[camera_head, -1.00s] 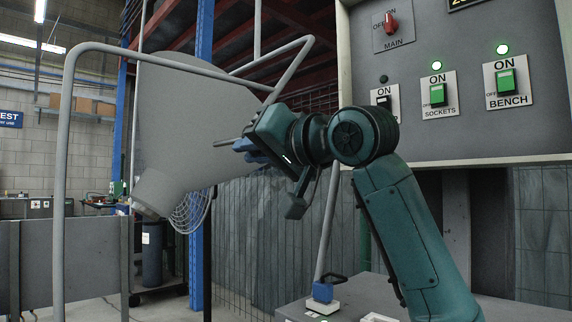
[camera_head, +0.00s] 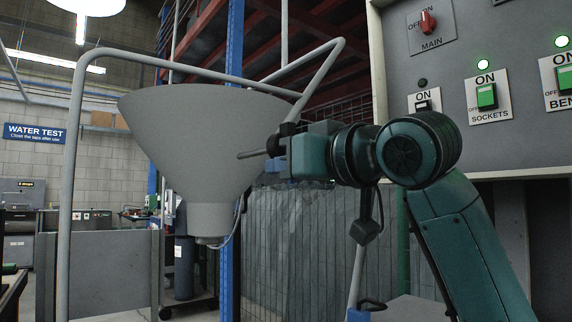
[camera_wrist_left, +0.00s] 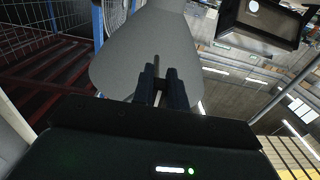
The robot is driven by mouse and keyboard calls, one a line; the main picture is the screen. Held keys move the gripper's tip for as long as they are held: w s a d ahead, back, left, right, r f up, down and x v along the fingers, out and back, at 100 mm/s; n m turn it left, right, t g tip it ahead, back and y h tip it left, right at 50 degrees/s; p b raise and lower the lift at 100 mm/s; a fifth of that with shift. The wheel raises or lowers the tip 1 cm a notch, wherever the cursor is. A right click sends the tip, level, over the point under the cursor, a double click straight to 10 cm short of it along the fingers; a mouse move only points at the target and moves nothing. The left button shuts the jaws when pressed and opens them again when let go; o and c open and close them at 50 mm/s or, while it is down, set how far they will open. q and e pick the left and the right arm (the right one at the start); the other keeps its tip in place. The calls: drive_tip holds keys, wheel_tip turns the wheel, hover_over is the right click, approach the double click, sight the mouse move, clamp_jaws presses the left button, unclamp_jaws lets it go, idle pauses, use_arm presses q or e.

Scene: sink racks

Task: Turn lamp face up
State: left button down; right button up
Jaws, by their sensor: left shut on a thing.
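The lamp (camera_head: 205,130) has a wide grey cone shade. In the head view its broad end is up and its narrow neck is down, with the cone nearly upright. My left gripper (camera_head: 272,152) is at the right side of the shade, shut on a thin dark rod that lies against the shade. In the left wrist view the rod stands between the two fingers (camera_wrist_left: 160,85), with the lamp's grey shade (camera_wrist_left: 118,68) just beyond. The inside of the shade is hidden. My right gripper is not in view.
A bent grey tube frame (camera_head: 75,200) arches around the lamp. A grey control panel (camera_head: 445,60) with switches and green lights stands at the right. A blue post (camera_head: 232,200) and a wire-mesh fence are behind. A low grey partition (camera_head: 100,272) stands at the left.

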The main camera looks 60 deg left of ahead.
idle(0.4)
use_arm(q)
drive_tip(key=c, duration=1.4)
unclamp_jaws()
drive_tip(key=p+v, duration=0.2)
drive_tip(key=v, duration=1.1)
drive_tip(key=shift+w, duration=0.1)
